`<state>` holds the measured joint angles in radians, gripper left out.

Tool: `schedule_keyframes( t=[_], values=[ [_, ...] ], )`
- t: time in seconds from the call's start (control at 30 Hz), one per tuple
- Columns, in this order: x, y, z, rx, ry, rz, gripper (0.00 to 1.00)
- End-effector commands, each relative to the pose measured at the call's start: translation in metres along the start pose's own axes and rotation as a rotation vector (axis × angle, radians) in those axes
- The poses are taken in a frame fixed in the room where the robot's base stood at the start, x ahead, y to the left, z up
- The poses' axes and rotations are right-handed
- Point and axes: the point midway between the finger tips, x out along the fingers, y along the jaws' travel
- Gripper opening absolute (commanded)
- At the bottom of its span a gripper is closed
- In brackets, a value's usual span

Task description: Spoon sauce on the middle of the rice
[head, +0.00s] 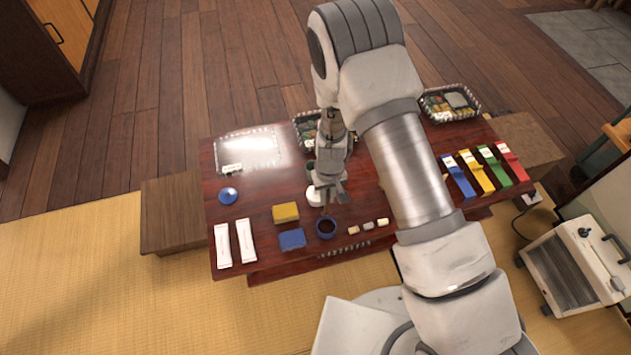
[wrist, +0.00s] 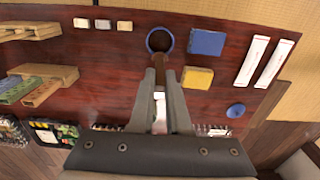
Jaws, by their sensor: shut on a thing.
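A small blue bowl (head: 326,236) with dark sauce in it stands near the front edge of the red-brown table. In the wrist view the bowl (wrist: 160,41) lies just beyond my fingertips. My gripper (head: 329,196) is over the table, a little behind the bowl. In the wrist view my gripper (wrist: 163,68) is shut on a narrow brown thing (wrist: 165,77), which looks like the spoon. Its far end is hard to make out. A white round thing (head: 313,196) is partly hidden behind my gripper; I cannot tell whether it holds the rice.
A yellow block (head: 286,213) and a blue block (head: 291,239) lie left of the bowl. Two white packets (head: 245,242) and a blue round lid (head: 228,195) lie further left. Small pieces (head: 368,226) lie to its right. Lunch trays (head: 449,103) stand at the back.

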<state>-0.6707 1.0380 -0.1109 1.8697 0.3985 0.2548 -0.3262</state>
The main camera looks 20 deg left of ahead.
Motion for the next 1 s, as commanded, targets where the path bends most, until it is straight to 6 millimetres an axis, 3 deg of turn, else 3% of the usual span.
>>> schedule_keyframes(
  t=[0.27, 0.8, 1.0],
  values=[
    [0.007, 0.002, 0.008, 0.004, -0.001, 0.003, 0.0],
    [0.057, 0.003, 0.007, 0.004, 0.0, 0.003, 0.0],
    [0.059, 0.003, 0.007, 0.003, 0.001, 0.003, 0.0]
  ],
)
